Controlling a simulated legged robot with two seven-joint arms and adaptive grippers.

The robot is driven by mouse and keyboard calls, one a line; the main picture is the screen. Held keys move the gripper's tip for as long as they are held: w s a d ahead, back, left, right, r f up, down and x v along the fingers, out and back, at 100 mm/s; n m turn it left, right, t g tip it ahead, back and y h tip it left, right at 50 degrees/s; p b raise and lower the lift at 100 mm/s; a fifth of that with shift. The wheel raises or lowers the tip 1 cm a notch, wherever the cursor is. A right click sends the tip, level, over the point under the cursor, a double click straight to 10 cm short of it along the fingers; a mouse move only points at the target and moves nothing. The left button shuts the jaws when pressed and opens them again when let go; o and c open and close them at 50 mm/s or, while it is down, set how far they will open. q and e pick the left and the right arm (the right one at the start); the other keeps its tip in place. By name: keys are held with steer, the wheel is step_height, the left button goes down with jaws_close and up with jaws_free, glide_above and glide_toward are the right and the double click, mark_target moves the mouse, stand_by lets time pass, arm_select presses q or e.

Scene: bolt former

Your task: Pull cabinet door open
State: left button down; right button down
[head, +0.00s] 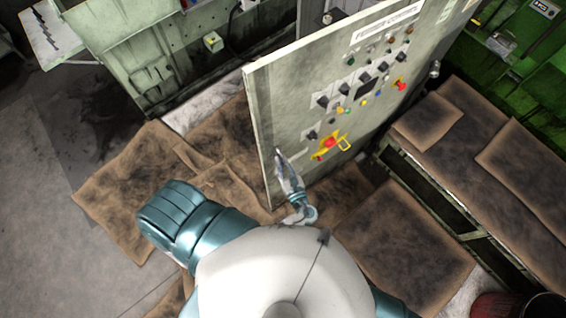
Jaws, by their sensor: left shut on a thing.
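The cabinet door (295,95) is a tall grey-white panel in the middle of the head view, with knobs, coloured buttons and a label on its face. Its narrow left edge faces me, and floor shows to the left of it. My left gripper (284,165) is at the lower left of the panel, close to that edge, and is shut on the door. The exact grip point is too small to make out. My right gripper is not in view.
Brown stained mats (135,185) cover the floor on the left and below the door. A green machine (150,60) stands behind at the left. A mat-covered step (480,160) runs along the right. Bare grey floor (45,220) lies at far left.

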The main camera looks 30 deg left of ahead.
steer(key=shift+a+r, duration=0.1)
arm_select(q)
steer(key=c, duration=1.3)
jaws_free()
steer(key=shift+o, duration=0.6)
steer(key=shift+d, duration=0.2)
step_height(320, 180, up, 10)
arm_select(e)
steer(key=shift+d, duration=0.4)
arm_select(q)
steer(key=shift+s+f, duration=0.1)
steer(key=shift+s, duration=0.05)
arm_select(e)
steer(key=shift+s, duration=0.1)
